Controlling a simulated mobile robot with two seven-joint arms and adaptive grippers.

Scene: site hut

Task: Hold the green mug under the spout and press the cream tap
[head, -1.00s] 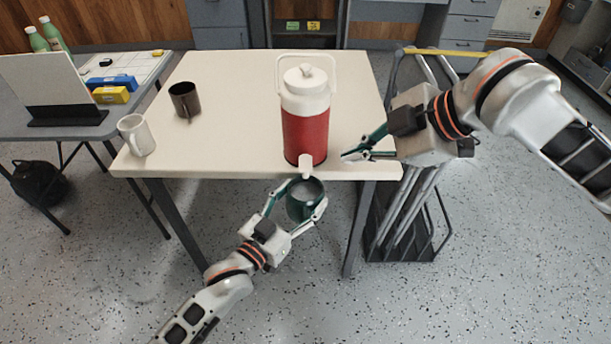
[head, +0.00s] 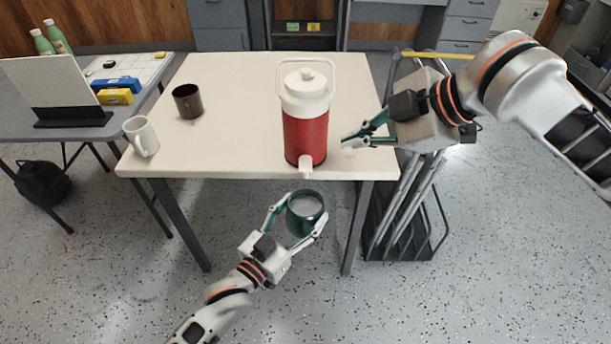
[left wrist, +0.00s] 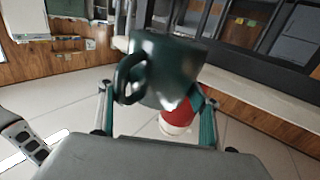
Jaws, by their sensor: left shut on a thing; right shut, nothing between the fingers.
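The green mug (head: 306,216) is gripped by my left gripper (head: 305,207) in front of the table's front edge, its opening facing up. In the left wrist view the mug (left wrist: 172,70) is between the fingers, its handle at the left. The red and white drinks jug (head: 305,135) stands on the table with its pale spout (head: 306,167) at the front edge; the mug shows below and apart from the spout. A pale grey shows inside the mug; I cannot tell what it is. My right gripper (head: 347,142) is shut and empty, right of the jug. No cream tap is clearly distinguishable from the spout.
A white mug (head: 142,137) and a dark brown mug (head: 187,101) stand on the left of the cream table (head: 235,130). A dark rack or cart (head: 405,215) stands at the table's right. A side table (head: 60,128) is at the left.

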